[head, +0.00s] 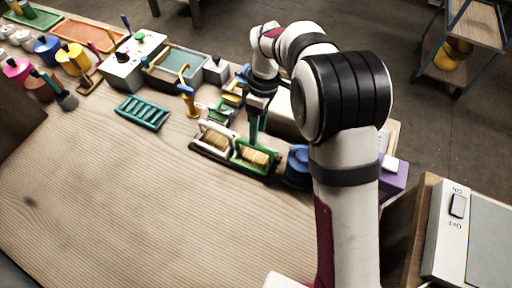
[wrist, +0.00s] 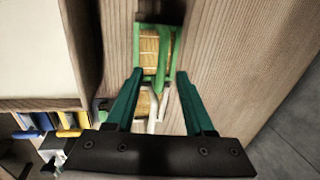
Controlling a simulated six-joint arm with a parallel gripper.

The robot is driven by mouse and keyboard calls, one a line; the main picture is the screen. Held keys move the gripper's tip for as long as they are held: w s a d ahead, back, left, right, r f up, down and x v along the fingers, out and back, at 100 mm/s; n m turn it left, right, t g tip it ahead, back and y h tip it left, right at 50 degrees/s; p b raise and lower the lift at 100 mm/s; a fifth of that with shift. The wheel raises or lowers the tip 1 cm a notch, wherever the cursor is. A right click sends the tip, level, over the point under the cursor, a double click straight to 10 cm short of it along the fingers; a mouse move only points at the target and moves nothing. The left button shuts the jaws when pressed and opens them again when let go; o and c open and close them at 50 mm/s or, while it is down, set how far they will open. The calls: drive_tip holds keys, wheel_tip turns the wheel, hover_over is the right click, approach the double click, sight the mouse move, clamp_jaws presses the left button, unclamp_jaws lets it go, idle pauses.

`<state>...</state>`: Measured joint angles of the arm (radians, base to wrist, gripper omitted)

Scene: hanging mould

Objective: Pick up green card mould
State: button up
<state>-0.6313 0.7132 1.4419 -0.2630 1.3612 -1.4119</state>
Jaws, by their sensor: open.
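The green card mould (head: 240,160) is a small green frame around a tan ribbed block, on the wooden table just left of my arm. In the wrist view, the green mould (wrist: 137,46) lies ahead of the fingertips, with a green bar running across its tan block. My gripper (wrist: 158,73) has two dark green fingers, spread apart with nothing held between them. In the head view, my gripper (head: 253,138) points down just above the green mould. Whether a fingertip touches it is unclear.
A similar white mould (head: 213,140) stands right beside the green one, and it also shows between the fingers in the wrist view (wrist: 143,104). A blue round container (head: 298,165) is close on the right. A teal rack (head: 142,112) lies to the left. The table front is clear.

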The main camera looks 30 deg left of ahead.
sight(255, 147)
drive_tip(key=f, duration=0.2)
drive_tip(key=s+f, duration=0.1)
drive_tip(key=f, duration=0.3)
drive_tip(key=shift+s+f, duration=0.15)
drive_tip(key=shift+s, duration=0.15)
clamp_jaws()
